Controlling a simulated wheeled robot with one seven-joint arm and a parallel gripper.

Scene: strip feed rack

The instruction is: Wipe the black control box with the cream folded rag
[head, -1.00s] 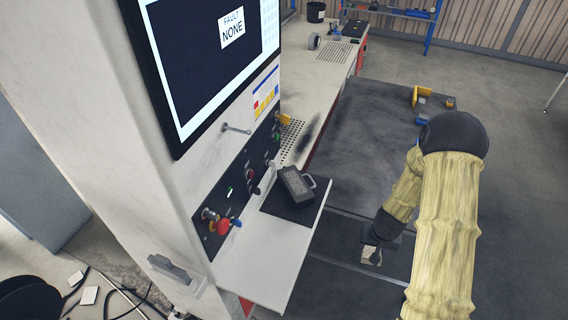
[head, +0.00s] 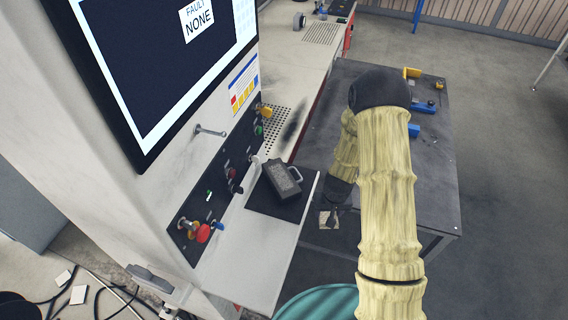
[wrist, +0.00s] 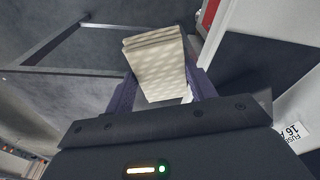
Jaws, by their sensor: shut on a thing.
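The black control box (head: 279,180) with a handle sits on a dark mat on the white shelf below the control panel. My gripper (head: 329,216) is to the right of the shelf, apart from the box. It is shut on the cream folded rag (head: 325,219). In the wrist view the rag (wrist: 156,62) sticks out between the two dark fingers (wrist: 158,90). The box is not clearly visible in the wrist view.
The white shelf (head: 262,240) has a raised right edge beside my gripper. The control panel (head: 215,190) carries a red button and other knobs. A dark workbench (head: 420,185) with blue and yellow items stands at the right.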

